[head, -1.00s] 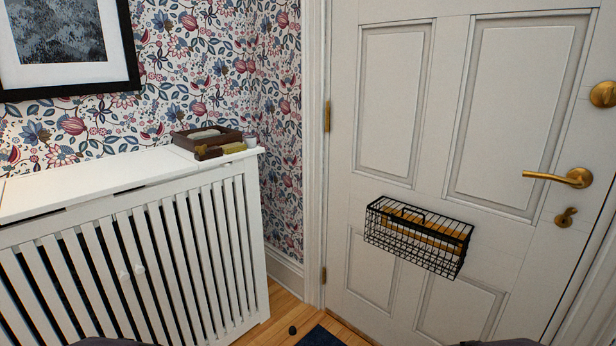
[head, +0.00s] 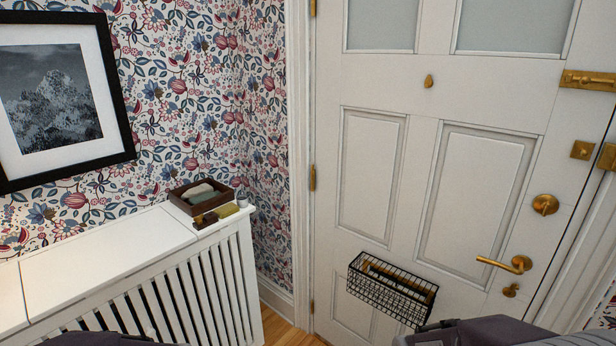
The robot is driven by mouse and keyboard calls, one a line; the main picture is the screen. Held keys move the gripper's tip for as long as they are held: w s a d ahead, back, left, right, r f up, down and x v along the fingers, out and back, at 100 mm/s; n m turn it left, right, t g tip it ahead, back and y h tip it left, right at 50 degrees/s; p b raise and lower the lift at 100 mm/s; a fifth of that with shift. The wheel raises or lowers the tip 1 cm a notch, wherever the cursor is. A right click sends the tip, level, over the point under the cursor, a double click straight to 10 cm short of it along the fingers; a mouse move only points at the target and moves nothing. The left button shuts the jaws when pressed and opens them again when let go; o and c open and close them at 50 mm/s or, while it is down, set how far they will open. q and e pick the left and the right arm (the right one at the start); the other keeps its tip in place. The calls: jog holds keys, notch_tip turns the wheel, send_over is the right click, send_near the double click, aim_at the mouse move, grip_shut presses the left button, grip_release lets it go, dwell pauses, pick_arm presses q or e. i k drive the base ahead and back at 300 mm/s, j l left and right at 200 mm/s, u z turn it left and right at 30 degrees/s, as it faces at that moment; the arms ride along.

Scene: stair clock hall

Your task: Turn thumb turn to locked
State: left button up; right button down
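A white panelled door fills the right of the head view. On its right side a round brass fitting (head: 545,204) with a raised centre piece sits above the brass lever handle (head: 508,264); it looks like a thumb turn. A smaller brass fitting (head: 511,290) sits below the lever; I cannot tell whether it is a turn or a keyhole cover. The turn's exact angle is too small to read. Parts of my arms show at the bottom edge, but neither gripper's fingers are in view.
A black wire basket (head: 390,289) hangs on the door, left of the lever. A brass bolt (head: 588,80) and a square brass fitting (head: 582,150) sit higher up. A white radiator cover (head: 110,262) with a wooden tray (head: 202,196) stands at left.

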aim_at(545, 207)
jog(key=z, duration=1.6)
